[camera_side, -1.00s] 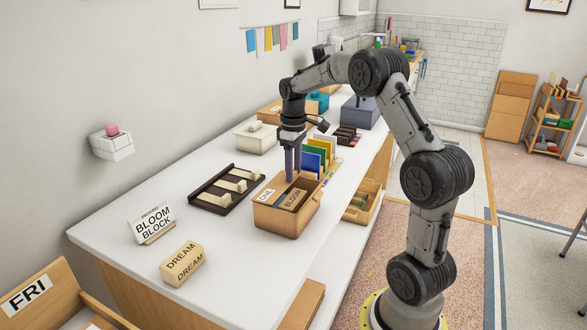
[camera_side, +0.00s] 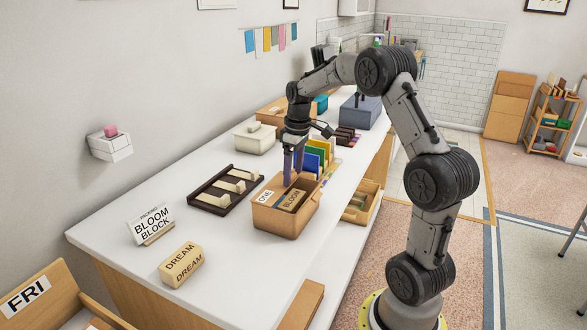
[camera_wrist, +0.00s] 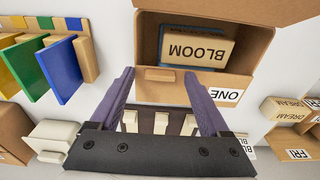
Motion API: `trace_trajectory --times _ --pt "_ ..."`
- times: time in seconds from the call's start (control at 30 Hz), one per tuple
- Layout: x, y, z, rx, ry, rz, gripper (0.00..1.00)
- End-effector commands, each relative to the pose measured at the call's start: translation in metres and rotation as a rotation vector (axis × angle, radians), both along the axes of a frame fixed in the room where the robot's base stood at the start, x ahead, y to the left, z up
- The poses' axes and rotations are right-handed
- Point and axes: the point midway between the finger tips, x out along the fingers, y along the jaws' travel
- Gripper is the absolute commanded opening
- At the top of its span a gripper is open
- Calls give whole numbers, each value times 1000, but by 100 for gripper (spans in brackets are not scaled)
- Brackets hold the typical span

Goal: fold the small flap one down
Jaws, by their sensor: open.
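The tan open box (camera_side: 285,222) stands on the white table in the side view. Its small flap one (camera_side: 266,195), with a white ONE label, is at the box's left end. In the wrist view this flap (camera_wrist: 198,90) runs along the near edge of the box opening and looks tilted outward; its exact angle is unclear. A BLOOM block (camera_wrist: 197,50) lies inside, also seen in the side view (camera_side: 292,199). My gripper (camera_wrist: 159,76) is open, its two purple fingers apart at the flap's edge. Whether they touch the flap is unclear.
A dark rack (camera_side: 226,190) with pale pieces lies left of the box. Colored upright sheets (camera_side: 316,155) stand behind it. A DREAM block (camera_side: 182,264) and a BLOOM BLOCK sign (camera_side: 152,223) are toward the front. The table between them is clear.

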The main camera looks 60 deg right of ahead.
Motion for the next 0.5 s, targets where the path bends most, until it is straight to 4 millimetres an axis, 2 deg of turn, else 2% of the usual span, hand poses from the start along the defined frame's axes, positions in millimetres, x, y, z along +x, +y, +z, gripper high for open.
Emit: trace_trajectory --times 0.17,0.27,0.5 --pt "0 -1 11 -2 -3 0 80" --pt "-1 -1 28 -4 -5 0 80" --pt "-6 -1 80 -3 -4 0 80"
